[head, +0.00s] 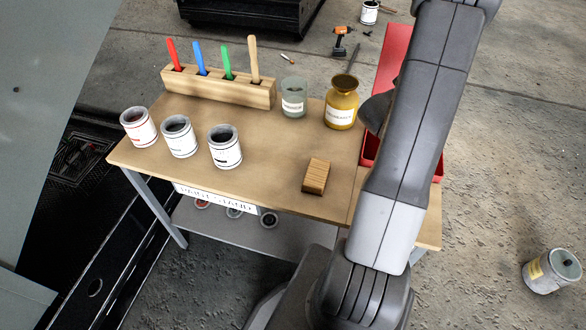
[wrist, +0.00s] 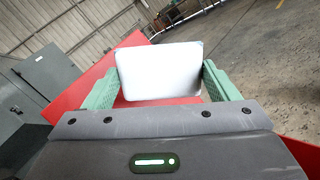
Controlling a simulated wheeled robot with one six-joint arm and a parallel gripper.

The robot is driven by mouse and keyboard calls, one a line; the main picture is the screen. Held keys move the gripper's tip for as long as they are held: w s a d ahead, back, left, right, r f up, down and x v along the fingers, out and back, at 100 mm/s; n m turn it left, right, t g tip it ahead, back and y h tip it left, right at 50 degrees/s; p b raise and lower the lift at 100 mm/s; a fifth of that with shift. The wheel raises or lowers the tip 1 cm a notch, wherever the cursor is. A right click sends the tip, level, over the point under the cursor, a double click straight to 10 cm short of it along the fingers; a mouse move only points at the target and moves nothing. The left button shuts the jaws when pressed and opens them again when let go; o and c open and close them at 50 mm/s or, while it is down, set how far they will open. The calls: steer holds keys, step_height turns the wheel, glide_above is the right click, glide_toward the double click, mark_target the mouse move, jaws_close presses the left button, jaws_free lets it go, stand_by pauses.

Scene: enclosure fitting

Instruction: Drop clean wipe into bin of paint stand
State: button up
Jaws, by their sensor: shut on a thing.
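A white, flat wipe with rounded corners (wrist: 160,72) is between the green fingers of my gripper (wrist: 161,82) in the wrist view, and the gripper is shut on it. Red surfaces of the bin (wrist: 80,86) show behind and on both sides of the wipe. In the head view the red bin (head: 392,55) is at the right end of the paint stand (head: 270,145), largely hidden behind my arm. My gripper and the wipe are hidden by the arm there. How high the wipe is above the bin cannot be told.
The stand's top holds several paint cans (head: 180,140), a wooden block with brushes (head: 220,90), a glass jar (head: 293,100), an amber jar (head: 341,108) and a small wooden block (head: 316,176). A can (head: 552,270) is on the floor at right.

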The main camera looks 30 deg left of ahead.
steer(key=s+a+f+m+g+h+b, duration=0.1)
steer(key=f+m+g+h+b, duration=0.1)
steer(key=b, duration=0.8)
steer(key=s+a+f+m+g+h+b, duration=0.1)
steer(key=s+f+m+g+h+b, duration=0.1)
steer(key=f+b, duration=0.5)
steer(key=g+h+b, duration=0.1)
steer(key=h+b, duration=0.1)
steer(key=shift+s+f+m+b, duration=0.25)
steer(key=shift+f+m+b, duration=0.05)
steer(key=shift+m+b, duration=0.1)
steer(key=o, duration=0.8)
steer(key=p+v, duration=0.2)
steer(key=v, duration=1.1)
steer(key=shift+s+a+r, duration=0.1)
steer(key=shift+s+a, duration=0.1)
steer(key=shift+a, duration=0.15)
